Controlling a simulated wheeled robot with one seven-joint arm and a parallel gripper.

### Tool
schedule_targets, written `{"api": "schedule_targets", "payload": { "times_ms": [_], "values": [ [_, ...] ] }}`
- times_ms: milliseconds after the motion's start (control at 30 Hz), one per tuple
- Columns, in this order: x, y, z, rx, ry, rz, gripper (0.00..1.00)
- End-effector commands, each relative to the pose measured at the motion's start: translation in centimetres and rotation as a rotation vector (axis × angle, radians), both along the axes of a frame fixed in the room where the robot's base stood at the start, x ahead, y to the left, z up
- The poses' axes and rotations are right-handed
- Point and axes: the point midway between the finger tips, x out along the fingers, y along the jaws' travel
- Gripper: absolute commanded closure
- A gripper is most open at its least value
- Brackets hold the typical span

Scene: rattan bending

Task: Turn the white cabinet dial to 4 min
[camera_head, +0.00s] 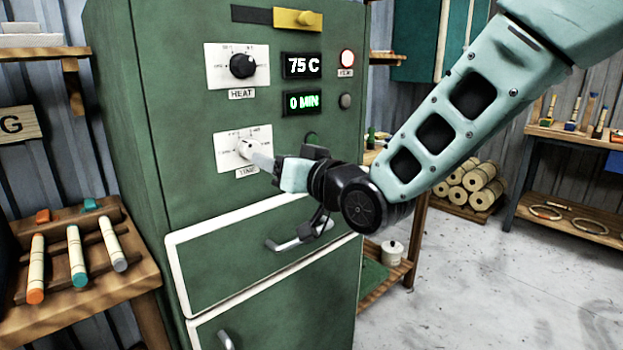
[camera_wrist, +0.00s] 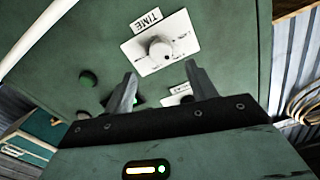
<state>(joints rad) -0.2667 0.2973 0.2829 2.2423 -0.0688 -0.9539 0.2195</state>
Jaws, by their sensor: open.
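The white TIME dial (camera_head: 246,149) sits on a white scale plate on the front of the green cabinet (camera_head: 200,205). It also shows in the wrist view (camera_wrist: 160,49), where the picture is turned over. The green time display (camera_head: 302,102) reads 0 MIN. My gripper (camera_head: 263,160) is close to the dial from its lower right in the head view and partly overlaps the plate. In the wrist view my gripper (camera_wrist: 161,72) has its two fingers apart, with nothing between the tips, and the dial shows beyond them. I cannot tell whether a finger touches the dial.
Above are the black HEAT dial (camera_head: 242,66), a display (camera_head: 302,65) reading 75 C and a yellow slider (camera_head: 297,19). Round buttons sit to their right. Drawer handles (camera_head: 298,237) project below.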

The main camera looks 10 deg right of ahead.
Motion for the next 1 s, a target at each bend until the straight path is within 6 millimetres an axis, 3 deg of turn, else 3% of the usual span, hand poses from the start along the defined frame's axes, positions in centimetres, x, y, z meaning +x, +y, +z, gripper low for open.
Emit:
{"api": "schedule_targets", "payload": {
  "times_ms": [200, 400, 1000],
  "values": [
    [-4.1, -2.8, -0.1, -0.001, 0.0, -0.001, 0.43],
    [-6.5, -4.4, 0.0, 0.0, 0.0, -0.001, 0.43],
    [-7.6, -4.7, -0.2, -0.034, 0.038, 0.002, 0.43]
  ]
}}
